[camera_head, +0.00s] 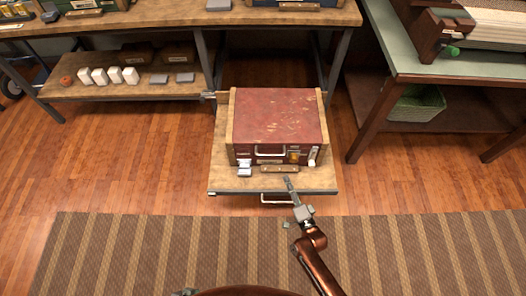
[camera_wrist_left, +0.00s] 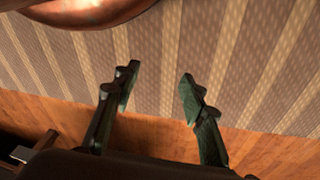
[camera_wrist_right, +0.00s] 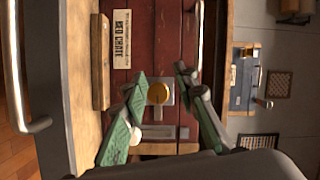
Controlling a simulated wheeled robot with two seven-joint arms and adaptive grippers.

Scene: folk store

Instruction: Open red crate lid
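The red crate (camera_head: 277,115) stands on a wooden pull-out board, its worn red lid lying flat and closed. In the right wrist view the crate's dark red front (camera_wrist_right: 152,45) fills the middle, with a "RED CRATE" label (camera_wrist_right: 121,40) and a round yellow fitting (camera_wrist_right: 159,93) on a metal plate. My right gripper (camera_head: 289,183) is in front of the crate's lower right front. In its wrist view the fingers (camera_wrist_right: 160,76) are apart, with the yellow fitting seen between them; contact cannot be told. My left gripper (camera_wrist_left: 157,76) is open and empty above the striped rug.
A workbench (camera_head: 180,18) stands behind, a green-topped table (camera_head: 400,60) at right. The striped rug (camera_head: 130,250) in front is clear.

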